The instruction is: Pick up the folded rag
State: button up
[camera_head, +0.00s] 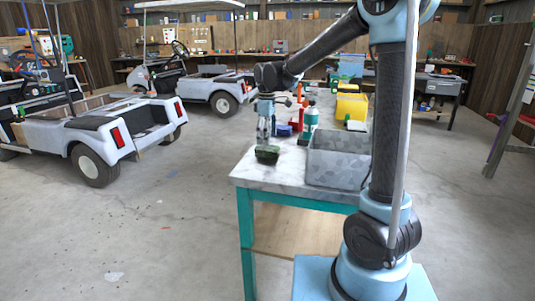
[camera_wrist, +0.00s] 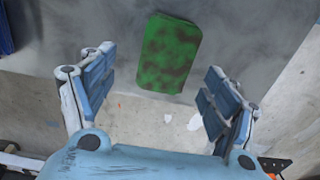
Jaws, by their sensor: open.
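The folded rag (camera_wrist: 170,54) is green with dark blotches. In the wrist view it lies flat on the grey table top near its edge, at the top middle. In the head view the rag (camera_head: 267,154) is a small dark green bundle near the table's left front corner. My gripper (camera_wrist: 155,95) is open, with a finger on each side and nothing between the pads. The rag lies ahead of the fingertips, not between them. In the head view my gripper (camera_head: 266,130) points down just above and behind the rag. I cannot tell the exact gap.
A grey metal bin (camera_head: 336,160) stands right of the rag on the table (camera_head: 240,172). A green bottle (camera_head: 309,125), a blue item (camera_head: 284,130), a red bottle and yellow bins (camera_head: 351,107) stand behind. Golf carts (camera_head: 100,135) are at left. Floor left of the table is clear.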

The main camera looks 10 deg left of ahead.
aim_at(267, 147)
jog(key=shift+s+d+f, duration=0.1)
jog(key=shift+s+f, duration=0.1)
jog(key=shift+f, duration=1.15)
jog(key=shift+s+d+f, duration=0.1)
jog(key=shift+s+f, duration=0.1)
jog(key=shift+f, duration=1.15)
jog(key=c, duration=1.1)
